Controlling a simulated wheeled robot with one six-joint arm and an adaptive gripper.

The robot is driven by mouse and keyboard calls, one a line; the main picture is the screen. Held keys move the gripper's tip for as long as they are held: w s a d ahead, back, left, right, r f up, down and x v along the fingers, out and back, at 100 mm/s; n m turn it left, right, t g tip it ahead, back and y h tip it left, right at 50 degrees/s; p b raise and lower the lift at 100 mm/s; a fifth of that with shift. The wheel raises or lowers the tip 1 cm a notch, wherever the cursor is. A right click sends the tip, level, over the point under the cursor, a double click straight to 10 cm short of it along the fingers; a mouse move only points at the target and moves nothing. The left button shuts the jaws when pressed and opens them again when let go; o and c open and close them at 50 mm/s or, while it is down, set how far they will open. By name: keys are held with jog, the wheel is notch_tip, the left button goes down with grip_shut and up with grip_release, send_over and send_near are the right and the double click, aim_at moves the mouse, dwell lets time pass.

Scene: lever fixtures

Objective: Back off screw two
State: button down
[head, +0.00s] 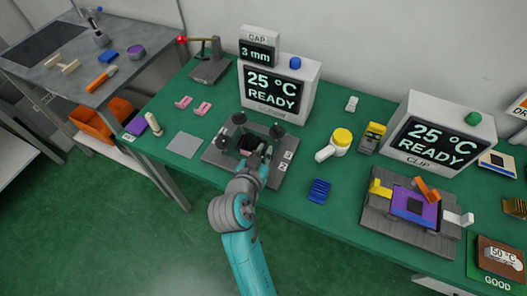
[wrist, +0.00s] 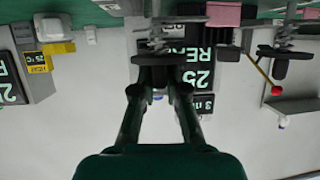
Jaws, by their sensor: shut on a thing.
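A dark grey fixture plate (head: 215,154) lies on the green bench in the head view. It carries several screws with round black knobs, such as the back-left knob (head: 239,118), the back-right knob (head: 277,131) and the left knob (head: 222,142). My gripper (head: 262,158) is at the plate's near right side and hides part of it. In the wrist view my gripper (wrist: 165,77) is shut on a black screw knob (wrist: 157,57) on a threaded stem. The knob's number cannot be read. Another knob (wrist: 286,53) stands to the right, clear of the fingers.
A gauge box (head: 277,88) reading 25 °C READY stands behind the plate. A blue ribbed block (head: 319,190) and a yellow-capped white bottle (head: 340,139) lie to the right. A second fixture (head: 408,238) is farther right. A grey square (head: 184,145) lies left.

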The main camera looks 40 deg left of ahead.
jog(key=shift+d+n+y, duration=0.1)
jog(key=shift+n+y, duration=0.2)
jog(key=shift+y, duration=0.1)
jog(key=n+g+y, duration=0.3)
jog(key=n+y, duration=0.1)
jog(key=n, duration=0.1)
jog(key=shift+w+g+y, duration=0.1)
jog(key=shift+g+y, duration=0.2)
jog(key=shift+y, duration=0.1)
jog(key=n+g+y, duration=0.1)
jog(key=n+g, duration=0.2)
jog(key=n+g+y, duration=0.1)
jog(key=n+g, duration=0.1)
jog(key=g, duration=0.1)
jog(key=shift+n+y, duration=0.4)
jog(key=n+g, duration=0.6)
jog(key=g, duration=0.1)
jog(key=shift+g, duration=0.3)
jog(key=shift+n+g+h, duration=1.6)
jog(key=shift+n+g, duration=0.8)
jog(key=shift+n, duration=0.2)
jog(key=shift+f, duration=0.15)
jog(key=c, duration=1.2)
grip_release()
